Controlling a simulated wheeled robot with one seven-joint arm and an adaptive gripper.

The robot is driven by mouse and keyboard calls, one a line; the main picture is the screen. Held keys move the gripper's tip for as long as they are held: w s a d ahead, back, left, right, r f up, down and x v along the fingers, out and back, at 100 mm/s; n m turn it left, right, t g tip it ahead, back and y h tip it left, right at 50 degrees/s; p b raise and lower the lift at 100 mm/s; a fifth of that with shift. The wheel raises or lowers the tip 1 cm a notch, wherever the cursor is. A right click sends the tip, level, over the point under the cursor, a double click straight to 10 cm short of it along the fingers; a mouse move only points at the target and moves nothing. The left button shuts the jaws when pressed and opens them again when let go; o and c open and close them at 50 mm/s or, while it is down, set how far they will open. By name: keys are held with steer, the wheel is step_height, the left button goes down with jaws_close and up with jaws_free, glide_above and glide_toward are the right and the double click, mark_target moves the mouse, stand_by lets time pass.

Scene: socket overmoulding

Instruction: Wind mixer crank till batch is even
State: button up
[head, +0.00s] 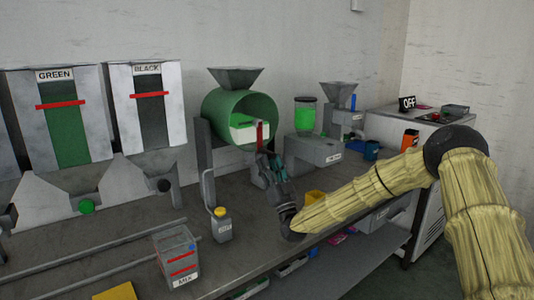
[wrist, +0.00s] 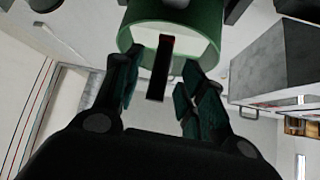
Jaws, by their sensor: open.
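The mixer is a green drum (head: 272,105) lying on its side on a grey stand, with a grey funnel (head: 235,76) on top. Green material and a white area show at its front face. The crank (head: 260,135) is a red and dark upright bar at the front of the drum. In the wrist view the crank (wrist: 161,68) hangs between my fingers, with the drum (wrist: 190,17) behind it. My gripper (head: 268,163) is just below and in front of the crank. In the wrist view my gripper (wrist: 160,88) is open, with gaps between both fingers and the crank.
Hoppers labelled GREEN (head: 62,120) and BLACK (head: 145,105) stand at left. A small bottle (head: 221,226) and a box marked MIX (head: 177,257) sit near the bench front. A machine with a green jar (head: 305,117) stands right of the drum.

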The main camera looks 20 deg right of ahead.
mark_target(268, 153)
steer(key=shift+s+r+x, duration=0.15)
steer(key=shift+x, duration=0.85)
steer(key=shift+s+r+x, duration=0.1)
steer(key=shift+r+x, duration=0.05)
steer(key=shift+x, duration=0.85)
steer(key=shift+d, duration=0.1)
jaws_close()
